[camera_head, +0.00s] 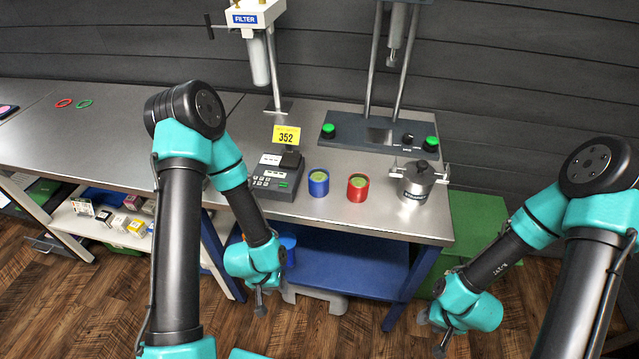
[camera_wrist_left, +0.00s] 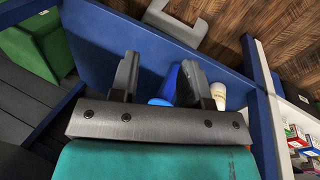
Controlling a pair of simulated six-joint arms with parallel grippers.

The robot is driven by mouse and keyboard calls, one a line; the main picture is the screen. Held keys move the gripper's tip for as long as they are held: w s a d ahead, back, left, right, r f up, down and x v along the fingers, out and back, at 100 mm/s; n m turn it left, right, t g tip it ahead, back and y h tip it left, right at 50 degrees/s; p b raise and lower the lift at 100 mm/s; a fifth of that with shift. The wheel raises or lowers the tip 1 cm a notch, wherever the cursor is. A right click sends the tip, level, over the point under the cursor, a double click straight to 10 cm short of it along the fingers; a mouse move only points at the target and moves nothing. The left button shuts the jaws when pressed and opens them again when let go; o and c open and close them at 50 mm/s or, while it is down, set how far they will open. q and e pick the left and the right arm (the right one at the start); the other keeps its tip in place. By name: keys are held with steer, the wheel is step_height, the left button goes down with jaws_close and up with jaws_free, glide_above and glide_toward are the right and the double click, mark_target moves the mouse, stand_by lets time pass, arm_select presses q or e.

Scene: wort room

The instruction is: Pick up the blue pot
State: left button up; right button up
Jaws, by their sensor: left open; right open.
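A blue cup-like pot (camera_head: 318,184) with green contents stands upright on the metal table, left of a red one (camera_head: 357,188). My left gripper (camera_head: 260,300) is open and empty, pointing down in front of the shelf, below the table top. In the left wrist view its fingers (camera_wrist_left: 163,80) are apart, with a blue object (camera_wrist_left: 171,84) beyond them, partly hidden. My right gripper (camera_head: 441,338) is open and empty at the lower right, apart from the table.
A metal pot with a lid (camera_head: 416,184) stands at the table's right end. A keypad device (camera_head: 275,178) with a yellow 352 sign is left of the blue pot. A press stand (camera_head: 378,135) is behind. Green boxes (camera_head: 478,225) stand right of the table.

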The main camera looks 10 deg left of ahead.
arm_select(q)
steer(key=o, duration=0.9)
